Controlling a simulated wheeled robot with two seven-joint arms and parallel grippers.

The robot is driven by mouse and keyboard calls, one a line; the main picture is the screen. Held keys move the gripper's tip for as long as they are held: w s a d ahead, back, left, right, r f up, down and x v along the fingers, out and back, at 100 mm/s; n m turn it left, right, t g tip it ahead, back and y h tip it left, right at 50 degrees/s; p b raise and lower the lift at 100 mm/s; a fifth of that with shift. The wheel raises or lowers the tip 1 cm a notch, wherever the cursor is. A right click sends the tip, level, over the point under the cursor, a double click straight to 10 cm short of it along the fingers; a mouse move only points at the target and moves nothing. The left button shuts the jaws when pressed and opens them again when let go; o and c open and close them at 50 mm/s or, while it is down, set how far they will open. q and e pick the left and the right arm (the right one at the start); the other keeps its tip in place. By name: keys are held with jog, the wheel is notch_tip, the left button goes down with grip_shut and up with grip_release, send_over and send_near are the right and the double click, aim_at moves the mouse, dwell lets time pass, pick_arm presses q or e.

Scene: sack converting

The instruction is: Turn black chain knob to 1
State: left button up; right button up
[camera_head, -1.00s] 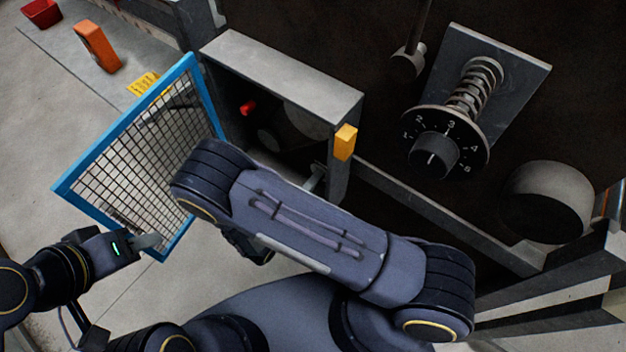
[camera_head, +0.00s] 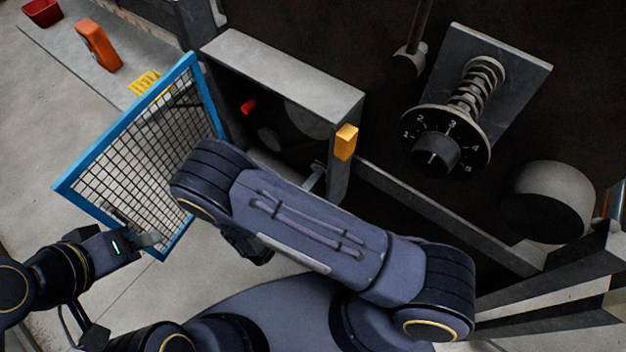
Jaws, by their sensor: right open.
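The black chain knob (camera_head: 435,154) sits on a round black dial (camera_head: 474,137) marked 1 to 5, with a spring behind it on a grey plate. The white line on the knob points up toward 3. My left gripper (camera_head: 150,240) is at the lower left, by the lower edge of the blue mesh guard, far from the knob. Whether its fingers are open or shut is unclear. My right arm crosses the middle of the view. Its gripper (camera_head: 255,252) is mostly hidden under the forearm, away from the knob.
A blue-framed mesh guard (camera_head: 150,150) stands open at the left of a grey box (camera_head: 285,72) with a red button (camera_head: 248,107) inside. A yellow block (camera_head: 345,142) is on the box's corner. A grey cylinder (camera_head: 547,200) juts out below right of the dial.

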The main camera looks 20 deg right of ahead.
jog(key=v, duration=0.7)
jog(key=shift+a, duration=0.2)
jog(key=shift+s+f, duration=0.1)
jog(key=shift+s, duration=0.05)
